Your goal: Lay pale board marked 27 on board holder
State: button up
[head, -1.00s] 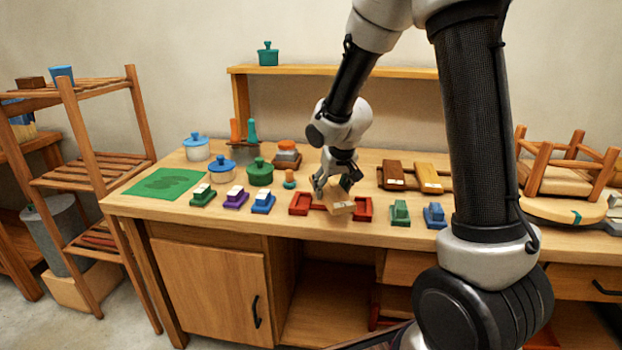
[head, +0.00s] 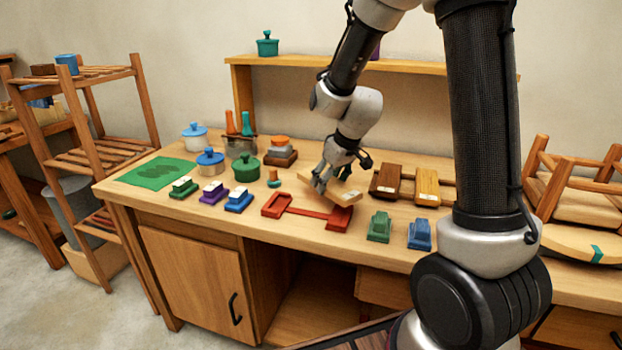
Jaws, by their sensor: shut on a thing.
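The pale board (head: 346,196) is in my gripper (head: 331,181), whose fingers are closed on it. A light label shows near its front end; the number is too small to read. The board is slightly tilted, behind the right end of a red frame (head: 306,212) with two raised ends joined by a bar. This frame looks like the board holder, but I cannot be sure. No board lies across it. Whether the pale board touches the table is unclear, and my fingers hide part of it.
A brown board (head: 386,180) and a yellow board (head: 427,186) lie close to the right of my gripper. Green (head: 379,227) and blue (head: 419,234) blocks stand at the front right. Pots, a stacked toy and small coloured blocks fill the left. A shelf (head: 300,62) runs behind.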

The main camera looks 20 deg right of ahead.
jog(key=s+a+r+n+g+y, duration=0.1)
jog(key=s+a+r+n+y, duration=0.1)
jog(key=a+n, duration=0.45)
jog(key=shift+w+f, duration=0.1)
jog(key=shift+f, duration=3.1)
jog(key=shift+f, duration=0.25)
jog(key=o, duration=1.2)
jog(key=o, duration=0.3)
jog(key=shift+r, duration=0.1)
notch_tip(320, 180, up, 7)
